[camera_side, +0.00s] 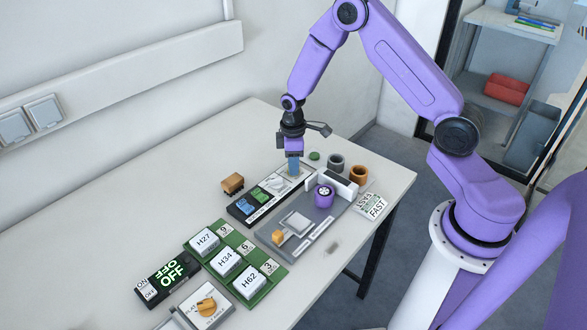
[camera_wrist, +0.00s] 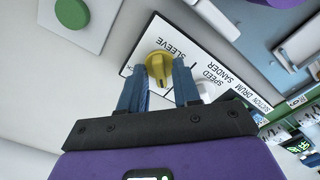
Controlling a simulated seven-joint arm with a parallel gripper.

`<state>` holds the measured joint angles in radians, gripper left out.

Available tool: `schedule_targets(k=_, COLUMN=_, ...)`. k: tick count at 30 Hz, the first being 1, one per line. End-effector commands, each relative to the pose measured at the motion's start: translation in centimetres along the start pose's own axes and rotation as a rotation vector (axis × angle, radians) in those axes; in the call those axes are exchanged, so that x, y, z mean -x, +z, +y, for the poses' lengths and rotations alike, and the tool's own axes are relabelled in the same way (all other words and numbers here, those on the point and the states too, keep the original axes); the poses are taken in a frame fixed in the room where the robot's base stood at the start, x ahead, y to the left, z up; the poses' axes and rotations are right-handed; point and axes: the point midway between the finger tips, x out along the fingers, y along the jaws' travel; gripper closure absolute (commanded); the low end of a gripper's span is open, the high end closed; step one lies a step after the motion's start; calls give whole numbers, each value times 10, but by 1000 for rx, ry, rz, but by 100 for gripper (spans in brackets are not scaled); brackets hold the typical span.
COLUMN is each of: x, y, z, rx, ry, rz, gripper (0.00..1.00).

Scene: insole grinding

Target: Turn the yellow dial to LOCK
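The yellow dial (camera_wrist: 158,68) sits on a white panel (camera_wrist: 196,52) marked SLEEVE, in the upper middle of the wrist view. My gripper (camera_wrist: 158,78) is open, with one blue finger on each side of the dial. Narrow gaps seem to show between dial and fingertips; contact cannot be told. In the side view my gripper (camera_side: 294,172) points down at the far end of the black-edged panel, and the dial is hidden behind the fingers there. I cannot read the word LOCK in either view.
Near the gripper are a grey fixture with a purple drum (camera_side: 324,195), a green button (camera_side: 314,156), a grey ring (camera_side: 336,162) and a brown ring (camera_side: 358,175). An orange knob (camera_side: 207,304) and a green tray of white blocks (camera_side: 220,281) are nearer the front. The table's left side is clear.

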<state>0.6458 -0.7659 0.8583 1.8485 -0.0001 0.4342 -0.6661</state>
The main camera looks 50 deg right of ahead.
Motion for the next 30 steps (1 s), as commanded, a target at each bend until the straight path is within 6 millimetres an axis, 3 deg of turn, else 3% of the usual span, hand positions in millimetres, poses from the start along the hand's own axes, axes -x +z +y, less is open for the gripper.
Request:
schedule_targets(k=1, x=0, y=0, z=0, rx=0, ry=0, rz=0, gripper=78)
schedule_targets(k=3, x=0, y=0, z=0, rx=-1, ry=0, rz=0, gripper=100)
schedule_targets(k=11, x=0, y=0, z=0, rx=-49, ry=0, rz=-1, gripper=100)
schedule_targets(k=30, x=0, y=0, z=0, rx=-809, ry=-1, rz=-2, gripper=100)
